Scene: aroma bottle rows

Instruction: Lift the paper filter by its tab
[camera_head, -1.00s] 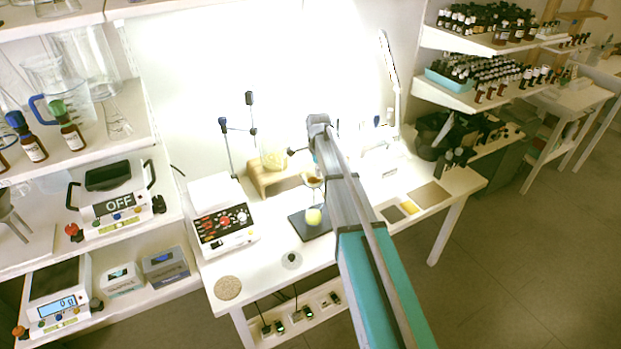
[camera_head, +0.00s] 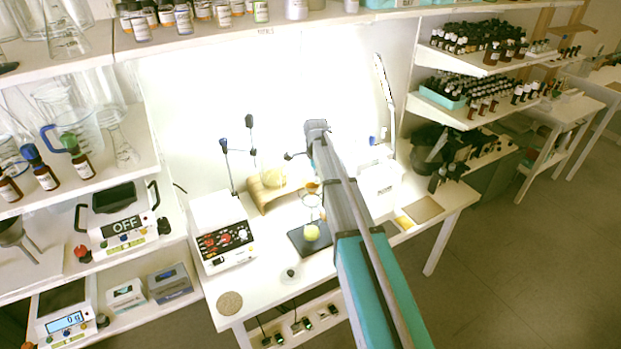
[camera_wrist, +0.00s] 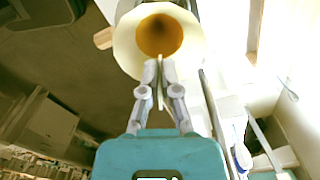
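In the wrist view the paper filter (camera_wrist: 127,38) is a pale cream cone with an orange-brown inside, seen from above at the top centre. Its thin pale tab (camera_wrist: 161,92) stands between my fingertips. My gripper (camera_wrist: 160,72) has its two fingers closed together on this tab, at the near rim. In the head view a small orange-brown part of the filter (camera_head: 312,188) shows beside my arm, above a glass vessel (camera_head: 311,205). My arm hides the gripper there. I cannot tell whether the filter touches its support.
A yellow round thing (camera_head: 311,232) sits under the glass on a dark plate (camera_head: 296,241). A wooden stand (camera_head: 258,199) is behind left, a white device with knobs (camera_head: 222,245) further left. A round cork mat (camera_head: 230,303) lies at the front left; the front edge is fairly clear.

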